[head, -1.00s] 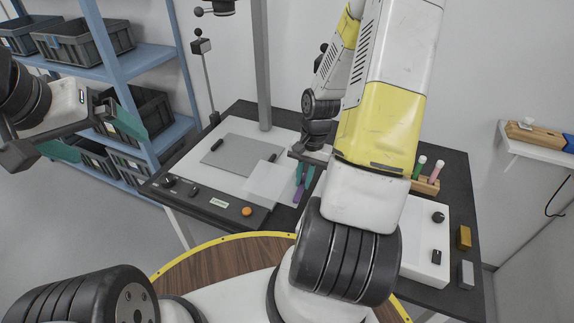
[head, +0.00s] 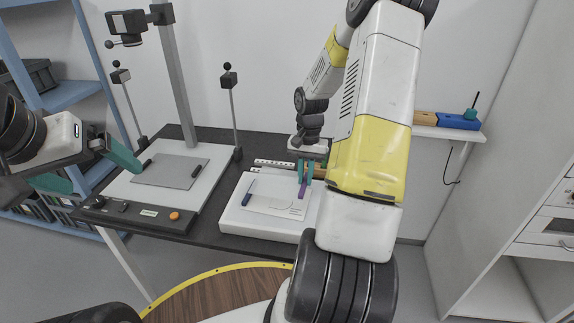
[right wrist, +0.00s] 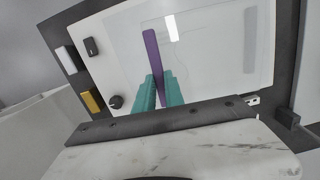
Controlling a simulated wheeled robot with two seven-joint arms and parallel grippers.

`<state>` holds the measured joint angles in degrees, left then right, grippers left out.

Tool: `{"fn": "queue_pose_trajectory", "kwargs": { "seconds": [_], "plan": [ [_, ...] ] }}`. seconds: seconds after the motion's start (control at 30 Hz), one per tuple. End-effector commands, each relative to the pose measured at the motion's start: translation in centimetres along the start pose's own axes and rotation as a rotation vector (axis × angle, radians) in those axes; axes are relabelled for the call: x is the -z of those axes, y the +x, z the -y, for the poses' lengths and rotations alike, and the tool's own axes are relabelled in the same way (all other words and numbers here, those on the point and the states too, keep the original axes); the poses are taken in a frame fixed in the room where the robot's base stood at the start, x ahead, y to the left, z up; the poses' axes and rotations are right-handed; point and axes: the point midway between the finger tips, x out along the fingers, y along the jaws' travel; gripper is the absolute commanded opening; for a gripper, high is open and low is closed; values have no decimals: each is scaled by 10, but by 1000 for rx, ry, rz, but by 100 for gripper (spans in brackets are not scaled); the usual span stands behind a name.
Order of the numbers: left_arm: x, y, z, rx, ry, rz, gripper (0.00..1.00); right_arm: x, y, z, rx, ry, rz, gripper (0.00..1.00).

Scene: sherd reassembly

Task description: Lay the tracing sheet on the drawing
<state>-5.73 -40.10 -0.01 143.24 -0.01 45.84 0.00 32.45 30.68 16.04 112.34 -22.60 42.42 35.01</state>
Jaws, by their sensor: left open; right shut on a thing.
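The tracing sheet (head: 278,205) is pale and translucent, with a purple strip (head: 302,189) on its edge. My right gripper (head: 305,174) is shut on this strip, which also shows between its teal fingers in the right wrist view (right wrist: 152,55). The sheet is over the white panel (head: 235,217); whether it touches is unclear. Thin curved lines, apparently the drawing (right wrist: 240,45), show around the sheet area in the right wrist view; how well the two line up cannot be told. My left gripper (head: 103,178) is open and empty at the left, beside the grey plate.
A copy stand with a grey plate (head: 170,171), an orange button (head: 174,216) and upright posts stands left of the panel. In the right wrist view, a black knob (right wrist: 115,102) and a yellow block (right wrist: 92,101) show.

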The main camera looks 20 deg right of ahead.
Motion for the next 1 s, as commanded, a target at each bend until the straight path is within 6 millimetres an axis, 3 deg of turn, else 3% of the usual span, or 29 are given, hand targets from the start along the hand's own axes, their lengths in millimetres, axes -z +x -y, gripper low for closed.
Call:
{"fn": "queue_pose_trajectory", "kwargs": {
  "seconds": [0.3, 1.0],
  "plan": [
    [0, 0, 0, 0, 0, 0, 100, 0, 1, 0, 0, 0, 0, 0],
    [0, 0, 0, 0, 0, 0, 100, 3, 42, -1, -2, 0, 2, 0]
  ]
}}
